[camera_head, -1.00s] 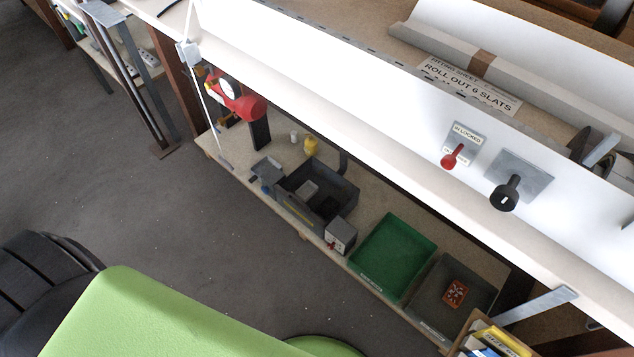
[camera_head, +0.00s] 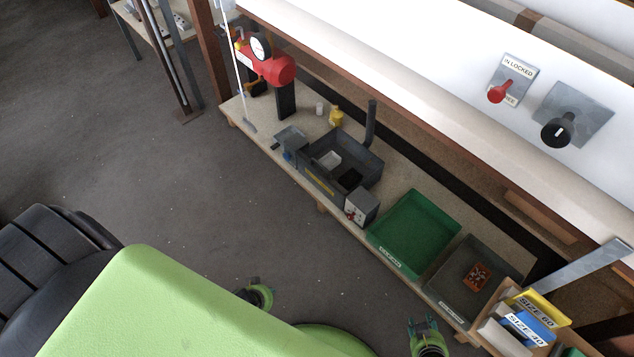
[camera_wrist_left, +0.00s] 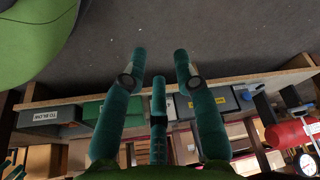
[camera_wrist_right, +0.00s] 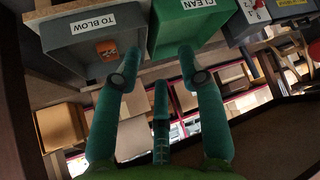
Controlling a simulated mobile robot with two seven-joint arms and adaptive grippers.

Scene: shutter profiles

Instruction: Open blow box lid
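The dark grey box with a yellow label (camera_head: 318,184), which looks like the blow box, stands on the low shelf. Its inside shows from above, with a light block and a dark patch in it; I cannot make out a separate lid. In the left wrist view the box (camera_wrist_left: 205,104) lies beyond the fingers. My left gripper (camera_head: 243,294) is open and empty, above the floor in front of the shelf, apart from the box. My right gripper (camera_head: 424,328) is open and empty near the grey tray, which shows beyond its fingers in the right wrist view.
The green tray (camera_head: 374,236) and the grey tray (camera_head: 437,286) with an orange part (camera_head: 479,275) stand right of the box. A small switch box (camera_head: 362,206) sits beside it. A red gauge device (camera_head: 276,70) stands left. The white bench edge overhangs the shelf.

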